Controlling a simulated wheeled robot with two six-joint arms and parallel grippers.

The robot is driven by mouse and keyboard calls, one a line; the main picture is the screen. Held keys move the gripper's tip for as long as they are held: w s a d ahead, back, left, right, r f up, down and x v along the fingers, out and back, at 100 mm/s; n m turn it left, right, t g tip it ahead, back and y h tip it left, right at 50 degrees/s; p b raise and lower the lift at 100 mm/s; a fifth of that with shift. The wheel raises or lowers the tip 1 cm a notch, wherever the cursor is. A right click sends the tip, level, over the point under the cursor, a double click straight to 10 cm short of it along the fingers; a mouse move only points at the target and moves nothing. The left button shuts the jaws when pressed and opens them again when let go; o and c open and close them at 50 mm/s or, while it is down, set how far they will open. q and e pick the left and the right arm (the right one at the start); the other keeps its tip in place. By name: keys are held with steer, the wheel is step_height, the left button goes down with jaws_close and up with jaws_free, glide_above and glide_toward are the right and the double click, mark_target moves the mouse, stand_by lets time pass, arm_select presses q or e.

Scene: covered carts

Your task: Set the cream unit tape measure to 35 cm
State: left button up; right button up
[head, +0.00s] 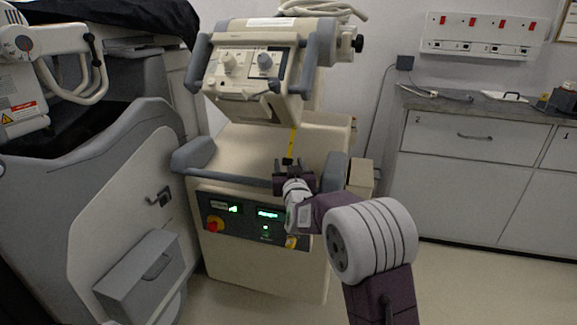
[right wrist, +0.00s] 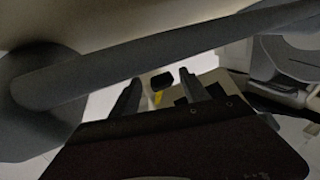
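The cream unit (head: 262,150) stands in the middle of the head view, with a tilted control head on top and a lit front panel. A narrow yellow tape (head: 291,142) hangs below the control head and ends at a small black piece (head: 288,161). My right gripper (head: 293,168) is at this black piece, in front of the unit. In the right wrist view its two fingers (right wrist: 160,92) stand apart, with the black piece (right wrist: 162,81) and a bit of yellow tape (right wrist: 159,99) showing between them, apart from both. Tape markings are too small to read. My left gripper is out of view.
Grey handle bars (head: 194,153) flank the unit's front, and one bar (right wrist: 150,60) crosses close in the right wrist view. A grey covered cart (head: 110,190) stands close on the left. Grey cabinets (head: 470,175) stand at the right, with open floor before them.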

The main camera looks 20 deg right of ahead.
steer(key=p+v, duration=0.1)
steer(key=v, duration=0.8)
steer(key=shift+p, duration=0.3)
